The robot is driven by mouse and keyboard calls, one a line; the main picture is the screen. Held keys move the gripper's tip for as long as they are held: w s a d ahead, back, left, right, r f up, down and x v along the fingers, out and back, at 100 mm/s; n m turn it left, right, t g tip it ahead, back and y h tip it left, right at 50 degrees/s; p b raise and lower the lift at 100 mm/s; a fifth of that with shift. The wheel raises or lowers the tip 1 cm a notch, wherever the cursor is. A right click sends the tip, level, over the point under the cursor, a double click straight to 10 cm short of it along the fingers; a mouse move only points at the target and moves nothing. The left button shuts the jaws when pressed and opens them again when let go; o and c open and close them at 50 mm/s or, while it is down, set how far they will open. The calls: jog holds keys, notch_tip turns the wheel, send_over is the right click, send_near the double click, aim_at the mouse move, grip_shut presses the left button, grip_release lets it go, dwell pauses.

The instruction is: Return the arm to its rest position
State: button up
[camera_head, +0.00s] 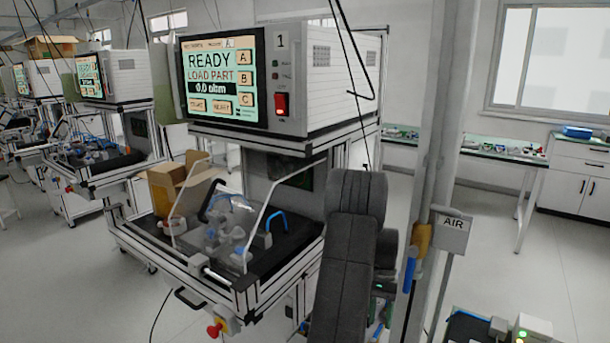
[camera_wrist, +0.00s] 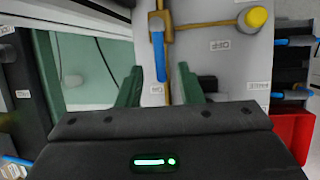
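My dark grey arm (camera_head: 343,255) stands folded in the lower middle of the head view, right of the test station. A small dark part with a green light shows at its right side; the gripper's fingers are hidden there. In the wrist view my gripper (camera_wrist: 157,85) shows as two green fingers beyond a black housing with a green light. The fingers are apart, with no held part visible between them. Beyond them a blue lever (camera_wrist: 159,55) hangs from a brass valve on a pale panel. I cannot tell how far it is from the fingers.
The test station (camera_head: 260,85) reads "READY LOAD PART" and has a clear guard and a cardboard box (camera_head: 175,190) below. A grey post (camera_head: 432,150) with an AIR sign (camera_head: 453,225) and a blue-handled valve (camera_head: 409,270) stands close right of my arm.

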jog(key=shift+s+f, duration=0.2)
jog(key=shift+f, duration=0.2)
jog(key=v, duration=1.4)
jog(key=x, duration=1.4)
jog(key=shift+a+f, duration=0.1)
jog(key=shift+a, duration=0.05)
jog(key=shift+w+a+n+h+b, duration=0.15)
jog(key=shift+a+n+h, duration=0.1)
jog(key=shift+n, duration=0.35)
jog(key=shift+w+a+n+h+b, duration=0.15)
jog(key=shift+n+h, duration=0.1)
jog(key=shift+n, duration=0.35)
jog(key=shift+s, duration=0.1)
jog(key=shift+a, duration=0.1)
